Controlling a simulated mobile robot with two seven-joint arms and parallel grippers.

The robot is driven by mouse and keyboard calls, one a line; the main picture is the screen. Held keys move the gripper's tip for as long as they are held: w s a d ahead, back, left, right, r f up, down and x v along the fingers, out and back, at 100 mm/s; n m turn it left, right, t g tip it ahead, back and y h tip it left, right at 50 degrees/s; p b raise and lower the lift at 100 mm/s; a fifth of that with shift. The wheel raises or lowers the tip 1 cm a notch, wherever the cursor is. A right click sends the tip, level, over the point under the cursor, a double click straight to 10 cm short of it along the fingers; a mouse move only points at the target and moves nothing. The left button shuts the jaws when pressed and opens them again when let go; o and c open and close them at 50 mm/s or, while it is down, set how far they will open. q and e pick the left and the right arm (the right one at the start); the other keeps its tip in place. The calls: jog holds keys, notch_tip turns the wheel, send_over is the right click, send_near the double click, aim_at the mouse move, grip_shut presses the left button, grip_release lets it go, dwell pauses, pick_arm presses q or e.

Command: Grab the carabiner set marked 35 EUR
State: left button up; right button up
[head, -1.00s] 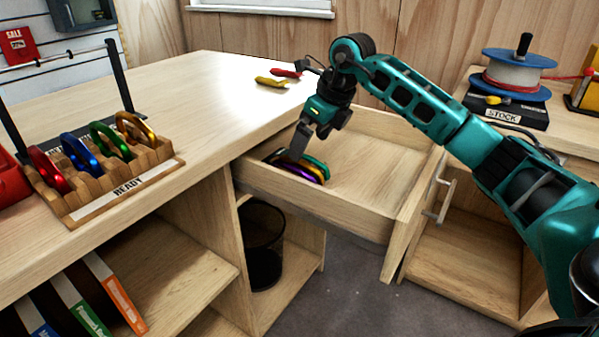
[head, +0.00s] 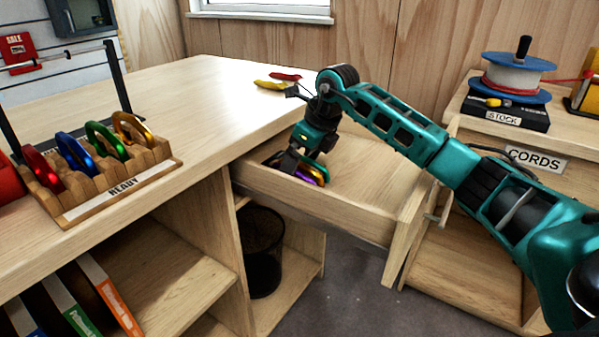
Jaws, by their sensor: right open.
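Several carabiners (head: 318,173) in green, purple and other colours lie bunched in the left part of an open wooden drawer (head: 350,210). My right gripper (head: 290,165) is open and points down into the drawer, at the left side of this bunch. It covers part of the bunch, and I cannot tell whether it touches it. More carabiners in red (head: 42,168), blue (head: 74,152), green (head: 106,141) and gold (head: 133,128) stand in a slotted wooden rack marked READY (head: 122,191). I can read no 35 EUR mark. My left gripper is not in view.
The drawer's walls stand close around my right gripper; its right part is empty. Yellow and red-handled pliers (head: 270,85) lie on the bench top (head: 215,90). A cord spool (head: 517,75) stands on the right cabinet. A black bin (head: 262,250) stands below.

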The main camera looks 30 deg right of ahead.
jog(key=shift+c, duration=0.3)
jog(key=c, duration=0.7)
jog(key=shift+c, duration=0.5)
